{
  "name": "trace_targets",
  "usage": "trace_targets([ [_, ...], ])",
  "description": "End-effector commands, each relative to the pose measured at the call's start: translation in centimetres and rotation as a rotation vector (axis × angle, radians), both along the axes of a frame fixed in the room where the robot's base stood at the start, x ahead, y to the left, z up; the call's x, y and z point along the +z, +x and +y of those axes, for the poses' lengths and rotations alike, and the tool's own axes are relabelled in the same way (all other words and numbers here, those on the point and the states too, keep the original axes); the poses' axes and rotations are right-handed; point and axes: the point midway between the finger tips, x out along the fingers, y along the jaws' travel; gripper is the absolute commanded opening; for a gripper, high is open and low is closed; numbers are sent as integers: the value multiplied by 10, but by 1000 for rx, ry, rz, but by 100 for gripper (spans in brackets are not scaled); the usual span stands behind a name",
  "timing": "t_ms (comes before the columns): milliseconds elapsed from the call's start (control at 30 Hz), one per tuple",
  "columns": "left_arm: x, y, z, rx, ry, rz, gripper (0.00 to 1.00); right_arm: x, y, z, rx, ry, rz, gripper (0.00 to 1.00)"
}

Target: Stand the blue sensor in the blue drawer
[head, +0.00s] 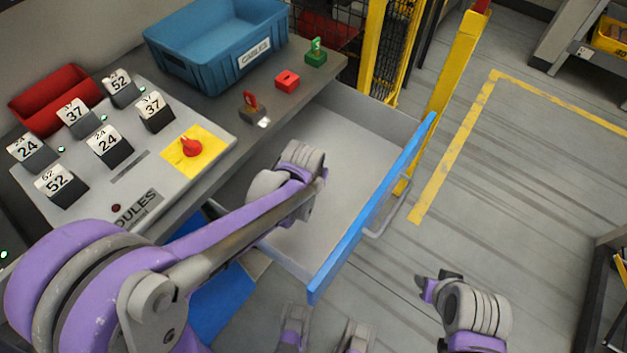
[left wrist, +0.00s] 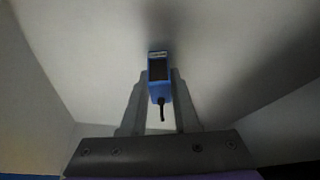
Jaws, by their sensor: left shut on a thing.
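The blue drawer (head: 370,212) has a blue front and is pulled out from under the bench; its pale inside looks empty apart from my arm. My left arm reaches into it, and its wrist hides the fingers in the head view. In the left wrist view my left gripper (left wrist: 158,88) is shut on the blue sensor (left wrist: 158,64), a small blue block with a dark face and a short black cable. Pale drawer surfaces lie behind it; I cannot tell whether it touches the floor. My right gripper (head: 438,284) hangs outside the drawer, over the floor, apparently empty.
The bench holds a blue bin (head: 215,47) labelled CABLES, a red bin (head: 55,98), several numbered blocks, a red knob on a yellow plate (head: 199,150) and small fixtures along the edge. A yellow post (head: 447,90) stands just beyond the drawer.

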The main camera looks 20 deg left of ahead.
Motion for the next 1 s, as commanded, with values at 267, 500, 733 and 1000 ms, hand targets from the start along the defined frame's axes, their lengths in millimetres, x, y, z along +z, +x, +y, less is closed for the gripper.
trace_targets([
  [267,-2,0,0,0,0,0,0,-1,0,0,0,0,0,45],
  [500,-4,0,0,0,0,0,56,-2,0,0,0,0,1,45],
  [733,-4,0,0,0,0,0,59,-2,0,0,0,0,1,45],
  [1000,16,-6,0,-1,0,-1,59,5,0,0,0,0,-2,45],
])
